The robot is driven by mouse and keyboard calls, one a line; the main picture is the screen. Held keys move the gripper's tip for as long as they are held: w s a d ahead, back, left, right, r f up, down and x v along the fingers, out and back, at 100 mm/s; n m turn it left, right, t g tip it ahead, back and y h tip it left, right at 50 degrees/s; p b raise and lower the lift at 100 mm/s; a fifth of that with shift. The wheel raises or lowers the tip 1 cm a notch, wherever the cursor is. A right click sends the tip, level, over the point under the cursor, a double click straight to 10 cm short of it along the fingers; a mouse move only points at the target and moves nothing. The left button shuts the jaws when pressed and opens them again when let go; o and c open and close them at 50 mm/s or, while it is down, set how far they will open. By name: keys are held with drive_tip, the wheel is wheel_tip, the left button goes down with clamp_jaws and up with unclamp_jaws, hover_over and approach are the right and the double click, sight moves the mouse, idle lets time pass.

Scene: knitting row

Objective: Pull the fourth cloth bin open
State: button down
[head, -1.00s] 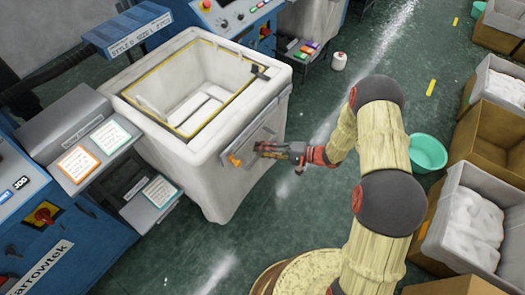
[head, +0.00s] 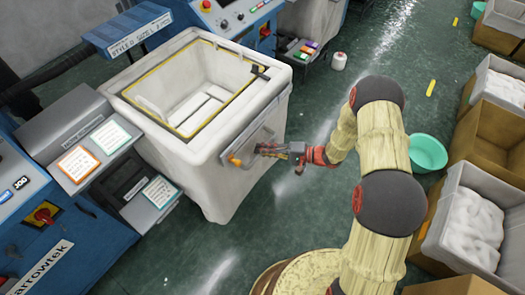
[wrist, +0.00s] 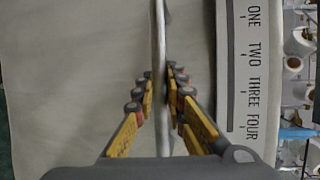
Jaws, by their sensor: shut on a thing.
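The cloth bin (head: 214,172) is a tall white bin with a yellow-edged open top, standing out in front of the blue machine on the left in the head view. A grey plate with a bar handle (head: 262,132) is on its near right face, with an orange piece at its lower left end. My gripper (head: 262,149) is at this handle. In the wrist view the fingers (wrist: 160,85) are shut on the thin bar (wrist: 159,40), one on each side. A dark-edged strip marked ONE to FOUR (wrist: 247,60) lies to the right of the bar.
A blue machine (head: 25,235) with cards on shelves stands at the left. Boxes with white contents (head: 470,215) line the right side. A green basin (head: 428,152) and a small white container (head: 338,61) stand on the floor. Green floor (head: 165,262) is clear in front of the bin.

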drive_tip(key=s+d+p, duration=0.2)
drive_tip(key=d, duration=0.1)
drive_tip(key=shift+s, duration=0.25)
drive_tip(key=c, duration=1.8)
unclamp_jaws()
drive_tip(key=shift+d, duration=0.1)
drive_tip(key=v, duration=1.2)
